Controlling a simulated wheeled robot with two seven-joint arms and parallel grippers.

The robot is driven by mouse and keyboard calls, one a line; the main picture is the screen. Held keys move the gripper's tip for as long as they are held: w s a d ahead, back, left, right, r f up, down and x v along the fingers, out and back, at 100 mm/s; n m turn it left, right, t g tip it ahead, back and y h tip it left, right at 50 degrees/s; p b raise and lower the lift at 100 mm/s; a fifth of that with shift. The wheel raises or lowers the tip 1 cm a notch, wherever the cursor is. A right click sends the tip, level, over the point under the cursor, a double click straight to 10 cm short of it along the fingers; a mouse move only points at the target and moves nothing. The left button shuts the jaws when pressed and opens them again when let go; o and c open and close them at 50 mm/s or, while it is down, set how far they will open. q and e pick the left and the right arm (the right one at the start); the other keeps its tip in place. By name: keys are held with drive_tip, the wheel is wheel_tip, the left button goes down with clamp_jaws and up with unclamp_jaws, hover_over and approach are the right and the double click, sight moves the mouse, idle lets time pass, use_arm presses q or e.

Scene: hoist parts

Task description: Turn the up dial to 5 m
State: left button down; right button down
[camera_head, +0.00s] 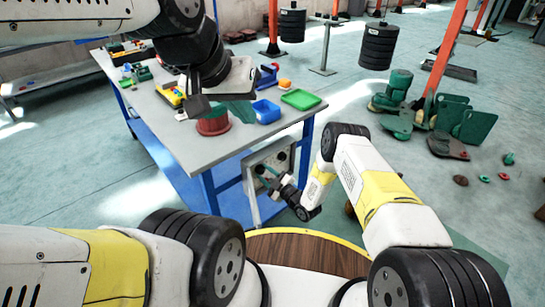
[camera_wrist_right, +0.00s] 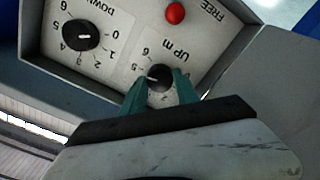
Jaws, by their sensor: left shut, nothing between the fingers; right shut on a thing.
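The control panel (camera_head: 270,158) hangs at the near right end of the table. In the right wrist view it appears upside down, as a pale plate (camera_wrist_right: 112,62) with printed labels. The "UP m" dial (camera_wrist_right: 158,73) is a black round knob with a white mark pointing left, near the printed 5. My right gripper (camera_head: 268,172) is at the panel; its teal fingers (camera_wrist_right: 158,84) are shut on either side of the up dial. The fingers hide part of its scale. My left gripper (camera_head: 238,109) is shut and empty over the table.
The "DOWN" dial (camera_wrist_right: 82,35) and a red "FREE" button (camera_wrist_right: 175,12) sit near the up dial. The table (camera_head: 190,150) holds a red round part (camera_head: 213,125), a blue bin (camera_head: 265,112) and a green tray (camera_head: 300,99). Green hoist parts (camera_head: 470,122) stand on the floor at right.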

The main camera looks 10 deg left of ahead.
idle(0.3)
drive_tip(key=c, duration=0.9)
unclamp_jaws()
drive_tip(key=v, duration=0.7)
drive_tip(key=shift+s+d, duration=0.25)
drive_tip(key=shift+d, duration=0.05)
